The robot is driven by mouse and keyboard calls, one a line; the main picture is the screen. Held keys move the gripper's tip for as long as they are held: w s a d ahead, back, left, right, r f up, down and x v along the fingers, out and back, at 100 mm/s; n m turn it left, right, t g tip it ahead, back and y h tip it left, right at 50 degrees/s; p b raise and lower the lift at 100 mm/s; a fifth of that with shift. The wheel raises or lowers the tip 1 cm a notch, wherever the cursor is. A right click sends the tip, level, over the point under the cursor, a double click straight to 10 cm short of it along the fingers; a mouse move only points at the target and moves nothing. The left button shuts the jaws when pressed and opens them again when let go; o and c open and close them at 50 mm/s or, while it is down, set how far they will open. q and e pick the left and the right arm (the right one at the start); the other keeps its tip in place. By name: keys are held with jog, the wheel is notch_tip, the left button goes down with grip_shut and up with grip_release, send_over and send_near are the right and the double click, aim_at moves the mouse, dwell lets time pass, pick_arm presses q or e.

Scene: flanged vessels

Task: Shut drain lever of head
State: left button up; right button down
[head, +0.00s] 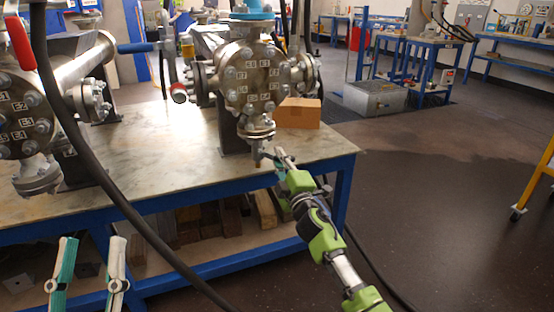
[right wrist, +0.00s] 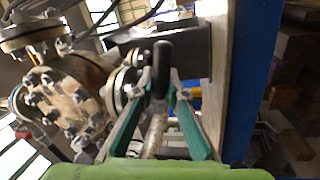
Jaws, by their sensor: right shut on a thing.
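The flanged vessel head (head: 250,88) with labelled bolts is at the centre of the head view, above the near edge of the bench. Its drain outlet (head: 256,128) points down at the bottom. My right gripper (head: 273,157) is just below that outlet. In the right wrist view, my right gripper (right wrist: 161,84) is shut on the drain lever with its dark grip (right wrist: 162,62); the grip shows between the two fingers. In the head view the lever is mostly hidden by the gripper. My left gripper (head: 92,242) is open and empty at the lower left, in front of the bench.
The metal-topped bench (head: 180,165) has a blue frame. Another flanged vessel (head: 25,115) stands at left, with a red-handled lever (head: 20,42). A black hose crosses in front. Floor at right is open.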

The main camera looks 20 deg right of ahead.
jog(key=n, duration=0.1)
jog(key=r+n+p, duration=0.1)
jog(key=n, duration=0.1)
jog(key=shift+d+y, duration=0.1)
jog(key=shift+y, duration=0.3)
pick_arm(q)
jog(key=w+f+g+y, duration=0.1)
jog(key=w+f+g, duration=0.2)
jog(key=f, duration=0.3)
jog(key=shift+f+g, duration=0.15)
jog(key=shift+g, duration=0.15)
pick_arm(e)
jog(key=shift+r+n, duration=0.2)
jog(key=shift+n, duration=0.3)
pick_arm(q)
jog(key=shift+w, duration=0.1)
pick_arm(e)
jog(key=c, duration=2)
grip_release()
jog(key=s, duration=0.4)
jog(key=s+f, duration=0.1)
jog(key=s, duration=0.3)
jog(key=s+f, duration=0.1)
jog(key=s, duration=0.2)
jog(key=shift+s+d+f, duration=0.15)
jog(key=shift+s+d, duration=0.05)
jog(key=shift+s, duration=0.2)
jog(key=shift+a, duration=0.1)
